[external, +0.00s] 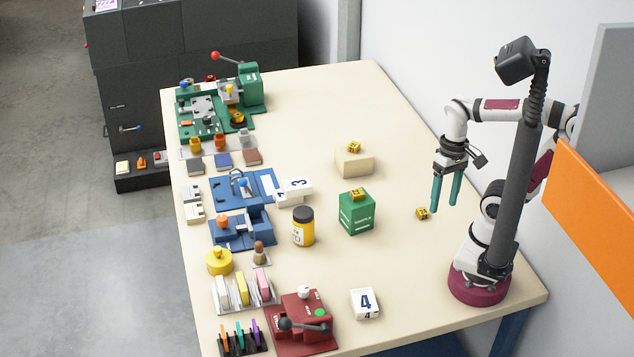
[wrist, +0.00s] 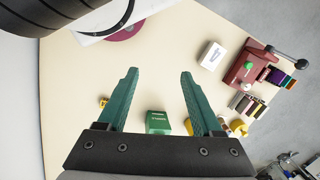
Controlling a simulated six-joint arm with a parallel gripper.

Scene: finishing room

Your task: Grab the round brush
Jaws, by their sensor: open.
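What looks like the round brush (external: 259,248) is a small upright piece with a rounded brown top on a small pale tray, left of the middle of the table in the external view. I cannot be sure it is the brush, and I cannot pick it out in the wrist view. My gripper (external: 446,206) hangs fingers down above the right side of the table, well to the right of that piece. Its two green fingers are apart with nothing between them; they also show in the wrist view (wrist: 159,73).
Between them stand a yellow jar (external: 303,228) and a green box (external: 357,213); a yellow cube (external: 422,213) lies near my gripper. A round yellow piece (external: 219,261), red machine (external: 302,321) and white block (external: 365,303) stand nearer the front. The table's (external: 400,270) right-centre is mostly clear.

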